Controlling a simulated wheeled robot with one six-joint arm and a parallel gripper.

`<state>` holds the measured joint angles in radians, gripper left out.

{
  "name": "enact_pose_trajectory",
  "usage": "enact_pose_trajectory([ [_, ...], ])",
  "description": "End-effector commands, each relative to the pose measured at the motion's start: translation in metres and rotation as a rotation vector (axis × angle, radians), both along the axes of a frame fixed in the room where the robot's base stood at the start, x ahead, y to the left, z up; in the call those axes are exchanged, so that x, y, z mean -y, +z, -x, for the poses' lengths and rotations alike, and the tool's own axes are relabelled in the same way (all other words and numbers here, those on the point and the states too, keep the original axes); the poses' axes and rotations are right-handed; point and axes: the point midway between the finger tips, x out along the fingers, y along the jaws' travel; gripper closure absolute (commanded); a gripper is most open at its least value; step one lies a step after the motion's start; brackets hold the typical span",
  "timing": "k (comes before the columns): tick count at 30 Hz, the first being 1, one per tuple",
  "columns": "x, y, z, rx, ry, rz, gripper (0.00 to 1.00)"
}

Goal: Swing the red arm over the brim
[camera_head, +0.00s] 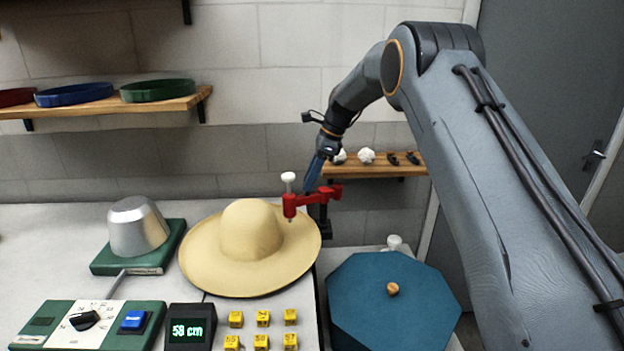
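The straw hat (250,245) with a wide brim lies on the table. The red arm (312,199) sits on a dark post (325,225) at the hat's right rear. Its left end, with a white knob (288,180) on top, appears over the right rear part of the brim, with a small tip below. My gripper (313,178) points down just behind or beside the red arm, close to its middle. I cannot tell whether it touches the arm. The fingers overlap in this view, so their opening does not show.
A grey dome on a green base (138,232) stands left of the hat. A control box (88,323), a display reading 58 cm (190,328) and several yellow blocks (262,341) are in front. A blue octagonal lid (370,320) is at the right. A wooden shelf (375,168) is behind.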

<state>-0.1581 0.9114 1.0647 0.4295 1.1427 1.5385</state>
Motion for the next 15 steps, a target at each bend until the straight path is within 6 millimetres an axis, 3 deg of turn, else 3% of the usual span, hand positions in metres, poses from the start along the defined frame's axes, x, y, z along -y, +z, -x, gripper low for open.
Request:
enact_pose_trajectory([
  [10,0.001,0.001,0.0,0.0,0.0,0.0,0.61],
  [15,0.007,0.015,-0.001,0.004,-0.002,-0.001,0.61],
])
